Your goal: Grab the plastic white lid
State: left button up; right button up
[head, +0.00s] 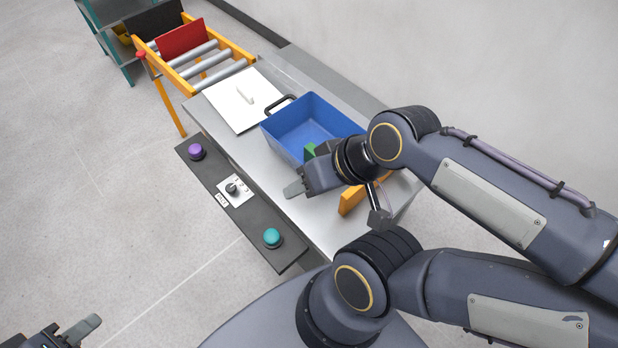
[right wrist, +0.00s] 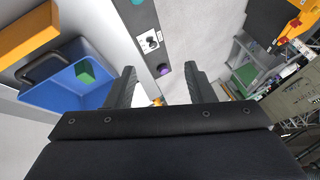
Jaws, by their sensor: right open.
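The white lid (head: 229,107), a flat square plate with a small raised white handle, lies on the grey metal table left of the blue bin in the head view. I cannot make it out surely in the right wrist view. My right gripper (right wrist: 160,80) is open, with nothing between its fingers. In the head view it hangs over the near side of the blue bin, apart from the lid. My left gripper (head: 66,330) is at the bottom left edge, partly cut off, far from the lid; its opening is unclear.
The blue bin (head: 278,132) has a black handle and holds a green cube (right wrist: 85,70). An orange block (head: 350,199) stands on the table near my right arm. A control strip (head: 206,178) with purple and teal buttons runs along the front. An orange roller conveyor (head: 180,78) adjoins behind.

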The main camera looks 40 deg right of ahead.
aim_at(241, 99)
jog(key=k+l+z, duration=0.15)
jog(key=k+z, duration=0.25)
jog(key=k, duration=0.25)
jog(key=i+j+z, duration=0.8)
jog(key=i+j, duration=0.25)
jog(key=j, duration=0.2)
jog(key=i+j, duration=0.25)
jog(key=j, duration=0.2)
jog(key=i+j, duration=0.25)
jog(key=j, duration=0.2)
jog(key=i+j, duration=0.3)
jog(key=j, duration=0.15)
